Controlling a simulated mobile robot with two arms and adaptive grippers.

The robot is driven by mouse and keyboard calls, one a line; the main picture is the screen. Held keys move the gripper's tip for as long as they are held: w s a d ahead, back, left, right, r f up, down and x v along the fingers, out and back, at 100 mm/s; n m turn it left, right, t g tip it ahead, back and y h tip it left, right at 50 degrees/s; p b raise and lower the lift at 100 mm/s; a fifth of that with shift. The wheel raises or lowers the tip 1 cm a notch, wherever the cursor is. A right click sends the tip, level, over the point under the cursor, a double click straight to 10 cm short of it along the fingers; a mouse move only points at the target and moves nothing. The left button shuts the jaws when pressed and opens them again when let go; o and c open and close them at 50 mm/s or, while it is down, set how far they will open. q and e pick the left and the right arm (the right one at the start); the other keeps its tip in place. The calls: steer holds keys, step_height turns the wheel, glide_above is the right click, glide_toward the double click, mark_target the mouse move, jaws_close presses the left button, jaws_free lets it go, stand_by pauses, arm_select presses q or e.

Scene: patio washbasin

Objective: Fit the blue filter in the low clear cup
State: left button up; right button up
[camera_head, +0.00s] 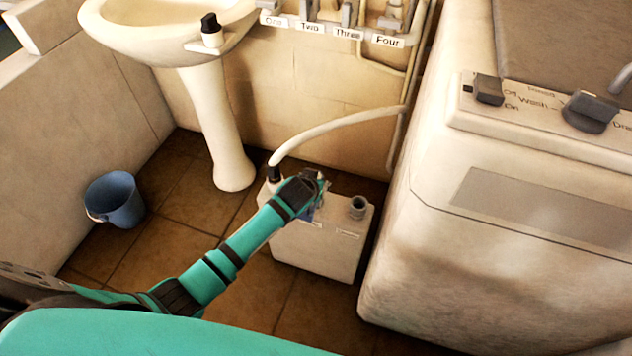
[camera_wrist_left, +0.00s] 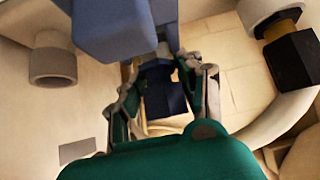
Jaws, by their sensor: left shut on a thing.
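My left gripper (camera_head: 312,185) reaches down over the top of a cream box-shaped unit (camera_head: 316,248) on the floor. Blue (camera_head: 319,204) shows at its fingertips. In the left wrist view, the left gripper (camera_wrist_left: 163,85) is shut on the blue filter (camera_wrist_left: 164,96), a dark blue piece between the fingers. A larger blue-grey block (camera_wrist_left: 115,30) is above it in that picture; I cannot tell whether the two are one piece. I cannot clearly make out the clear cup; pale curved edges show behind the fingers. My right gripper is not in view.
The unit has a grey round port (camera_head: 357,207) at its right and a hose (camera_head: 335,127) with a black connector (camera_head: 273,174) at its left. A washing machine (camera_head: 480,240) stands close on the right, a basin pedestal (camera_head: 219,125) behind left. A blue bucket (camera_head: 116,200) stands further left.

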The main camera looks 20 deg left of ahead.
arm_select(q)
steer(key=shift+s+f, duration=0.15)
steer(key=shift+f, duration=0.2)
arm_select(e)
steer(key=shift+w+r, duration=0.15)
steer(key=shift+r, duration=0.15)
